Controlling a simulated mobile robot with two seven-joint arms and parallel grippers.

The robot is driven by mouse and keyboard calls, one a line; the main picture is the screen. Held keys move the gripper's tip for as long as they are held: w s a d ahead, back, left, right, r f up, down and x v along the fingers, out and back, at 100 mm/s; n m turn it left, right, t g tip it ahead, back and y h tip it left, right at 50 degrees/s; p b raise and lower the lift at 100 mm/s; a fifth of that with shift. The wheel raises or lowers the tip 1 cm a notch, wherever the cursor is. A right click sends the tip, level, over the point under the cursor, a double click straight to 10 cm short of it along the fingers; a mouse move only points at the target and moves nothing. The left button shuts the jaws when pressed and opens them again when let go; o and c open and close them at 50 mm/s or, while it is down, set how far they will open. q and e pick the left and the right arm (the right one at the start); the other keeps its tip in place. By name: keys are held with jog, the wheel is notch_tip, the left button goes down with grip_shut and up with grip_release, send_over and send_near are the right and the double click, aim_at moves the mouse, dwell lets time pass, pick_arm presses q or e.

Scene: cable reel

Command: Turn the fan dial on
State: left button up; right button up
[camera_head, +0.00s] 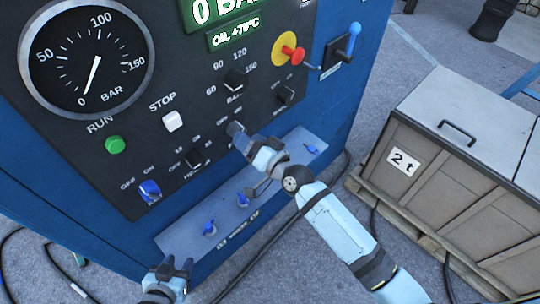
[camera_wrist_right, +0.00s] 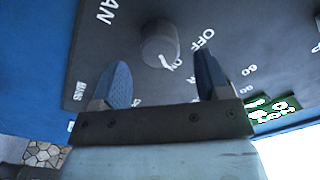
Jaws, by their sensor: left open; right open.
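The fan dial (camera_wrist_right: 160,43) is a round grey knob on the dark panel in the right wrist view, with part of the FAN lettering to its left and OFF to its right. A white mark shows at its lower edge, close to the ON lettering. My right gripper (camera_wrist_right: 161,68) is open, its two blue-grey fingers apart on either side of the dial in this view; contact cannot be told. In the head view my right gripper (camera_head: 250,142) is at the panel's lower right and largely covers the dial. My left gripper (camera_head: 174,268) is open and empty at the bottom, below the panel.
Near the dial are a black knob (camera_head: 234,79), another dark knob (camera_head: 285,94) and a red-yellow switch (camera_head: 288,48). A blue switch (camera_head: 150,190) and green button (camera_head: 115,145) are left. A ledge with blue valves (camera_head: 210,228) lies below. A crate (camera_head: 430,180) stands right.

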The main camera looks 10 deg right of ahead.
pick_arm(q)
jog(key=shift+f+b, duration=0.45)
jog(key=shift+f, duration=0.1)
pick_arm(e)
jog(key=v, duration=0.9)
jog(key=shift+s+d, duration=0.15)
jog(key=shift+s, duration=0.05)
